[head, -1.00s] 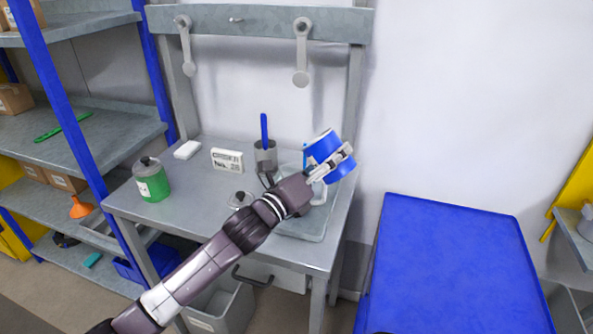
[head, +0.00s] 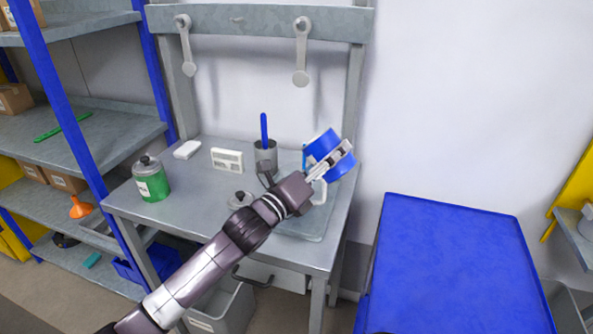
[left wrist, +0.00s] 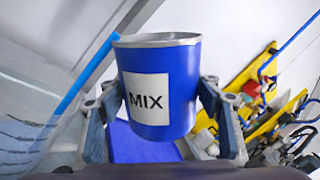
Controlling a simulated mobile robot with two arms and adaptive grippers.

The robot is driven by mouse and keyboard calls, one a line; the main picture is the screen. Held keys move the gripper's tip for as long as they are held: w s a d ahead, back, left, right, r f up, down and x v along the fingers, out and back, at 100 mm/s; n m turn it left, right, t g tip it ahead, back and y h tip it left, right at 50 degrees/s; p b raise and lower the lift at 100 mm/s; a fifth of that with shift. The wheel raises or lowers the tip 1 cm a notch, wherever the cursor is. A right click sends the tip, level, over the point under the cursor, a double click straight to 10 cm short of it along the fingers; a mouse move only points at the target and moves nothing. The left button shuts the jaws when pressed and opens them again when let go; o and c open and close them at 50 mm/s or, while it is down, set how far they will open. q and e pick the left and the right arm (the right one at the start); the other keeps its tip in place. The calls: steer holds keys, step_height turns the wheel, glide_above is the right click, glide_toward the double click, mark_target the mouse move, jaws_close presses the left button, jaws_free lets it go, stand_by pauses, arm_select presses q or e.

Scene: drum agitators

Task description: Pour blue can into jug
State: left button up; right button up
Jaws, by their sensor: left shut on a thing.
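The blue can (head: 322,144) is in my left gripper (head: 334,163), tilted, above the right part of the workbench. In the left wrist view the can (left wrist: 160,62) shows a white MIX label and a silver rim, between the two fingers. Its inside and contents are hidden. The clear jug (left wrist: 38,125) with measuring marks shows at the left of the left wrist view, beside the can. In the head view the jug is mostly hidden behind the can and my gripper; a pale handle (head: 319,192) shows below them. My right gripper is not in view.
A shallow tray (head: 300,228) lies under the jug area. A blue cart (head: 450,265) stands at right.

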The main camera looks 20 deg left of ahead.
arm_select(q)
steer(key=shift+n+b, duration=0.4)
steer(key=shift+n, duration=0.2)
stand_by(1.1)
steer(key=shift+f+n+t+y+b, duration=0.3)
steer(key=shift+n+b, duration=0.1)
steer(key=shift+n, duration=0.5)
stand_by(1.2)
